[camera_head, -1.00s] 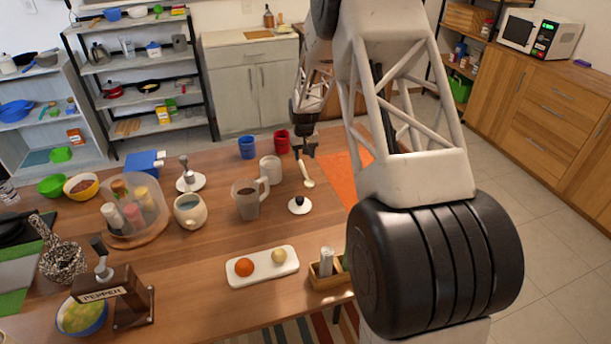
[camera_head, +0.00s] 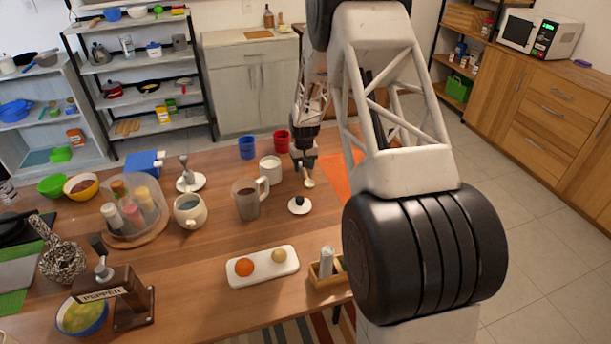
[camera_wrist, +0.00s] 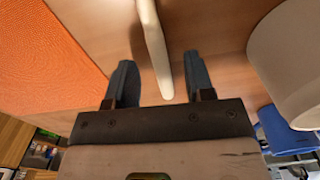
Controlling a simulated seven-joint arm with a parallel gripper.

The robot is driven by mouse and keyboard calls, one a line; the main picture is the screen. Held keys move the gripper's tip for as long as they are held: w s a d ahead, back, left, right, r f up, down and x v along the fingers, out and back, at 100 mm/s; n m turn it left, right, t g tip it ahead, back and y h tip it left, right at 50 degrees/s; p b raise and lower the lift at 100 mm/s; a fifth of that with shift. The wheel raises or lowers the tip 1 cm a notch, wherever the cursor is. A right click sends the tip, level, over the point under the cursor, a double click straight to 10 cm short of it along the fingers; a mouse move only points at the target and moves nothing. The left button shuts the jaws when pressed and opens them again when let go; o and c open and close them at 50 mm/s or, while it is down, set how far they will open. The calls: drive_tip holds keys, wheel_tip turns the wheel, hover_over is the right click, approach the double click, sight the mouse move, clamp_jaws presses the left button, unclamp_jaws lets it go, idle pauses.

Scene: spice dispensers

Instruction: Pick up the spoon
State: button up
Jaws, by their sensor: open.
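The pale spoon (camera_head: 309,182) lies on the wooden table, between the white mug and the orange mat; its far part is hidden by my gripper in the head view. In the wrist view the spoon's cream handle (camera_wrist: 154,45) runs down from the top edge, and its end lies between my two fingers. My gripper (camera_head: 304,167) is over the spoon and open. In the wrist view the fingers of my gripper (camera_wrist: 160,82) stand apart on either side of the handle, with a gap on both sides.
A white mug (camera_head: 270,169) is close to the left of my gripper, also large in the wrist view (camera_wrist: 290,65). The orange mat (camera_head: 337,178) is to the right. Blue (camera_head: 247,148) and red (camera_head: 282,141) cups stand behind.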

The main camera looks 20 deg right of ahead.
drive_tip(key=shift+f, duration=0.45)
clamp_jaws()
idle(0.3)
